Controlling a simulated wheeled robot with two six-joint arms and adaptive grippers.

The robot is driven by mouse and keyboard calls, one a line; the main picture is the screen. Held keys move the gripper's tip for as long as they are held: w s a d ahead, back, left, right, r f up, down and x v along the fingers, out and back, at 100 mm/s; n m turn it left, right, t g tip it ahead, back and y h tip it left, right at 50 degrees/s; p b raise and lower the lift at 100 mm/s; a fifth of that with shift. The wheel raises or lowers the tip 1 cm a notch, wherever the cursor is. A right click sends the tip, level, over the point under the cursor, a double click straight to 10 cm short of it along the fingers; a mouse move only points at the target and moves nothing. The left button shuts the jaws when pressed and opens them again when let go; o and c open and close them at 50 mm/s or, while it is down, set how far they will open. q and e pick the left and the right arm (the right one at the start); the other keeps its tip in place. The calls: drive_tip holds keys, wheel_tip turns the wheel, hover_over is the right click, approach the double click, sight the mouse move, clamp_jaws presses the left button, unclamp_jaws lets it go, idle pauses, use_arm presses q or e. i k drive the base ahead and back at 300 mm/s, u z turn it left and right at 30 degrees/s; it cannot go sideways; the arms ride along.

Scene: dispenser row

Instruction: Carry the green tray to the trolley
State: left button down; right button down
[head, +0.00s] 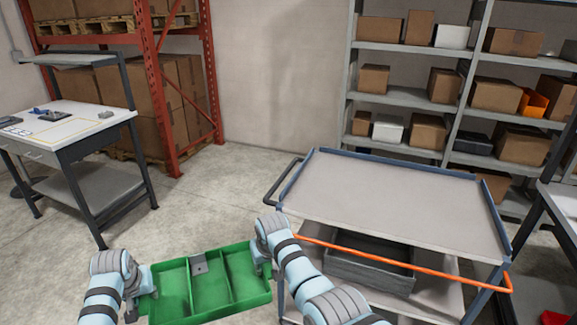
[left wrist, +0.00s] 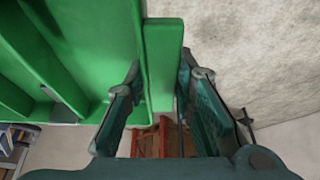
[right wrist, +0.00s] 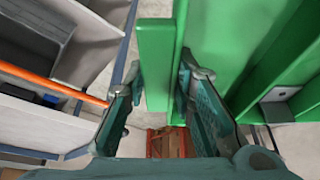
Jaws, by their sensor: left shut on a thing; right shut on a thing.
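The green tray (head: 211,287) is held in front of me at the lower left of the head view, with dividers across it and a small grey piece (head: 198,264) inside. My left gripper (head: 147,281) is shut on its left end; the left wrist view shows the green rim (left wrist: 163,60) between the fingers. My right gripper (head: 262,257) is shut on its right end, with the rim (right wrist: 157,60) between the fingers in the right wrist view. The trolley (head: 390,198) stands to the right of the tray, its grey top empty. My right arm hides part of its near left side.
An orange bar (head: 410,265) runs along the trolley's near side. A dark grey bin (head: 372,272) sits on its lower shelf. A workbench (head: 75,120) stands at left, pallet racking (head: 168,85) behind it, and shelves of boxes (head: 405,95) at the back right. Open floor lies between bench and trolley.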

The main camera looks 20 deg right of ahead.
sight(388, 204)
drive_tip(key=z, duration=1.4)
drive_tip(key=i, duration=1.5)
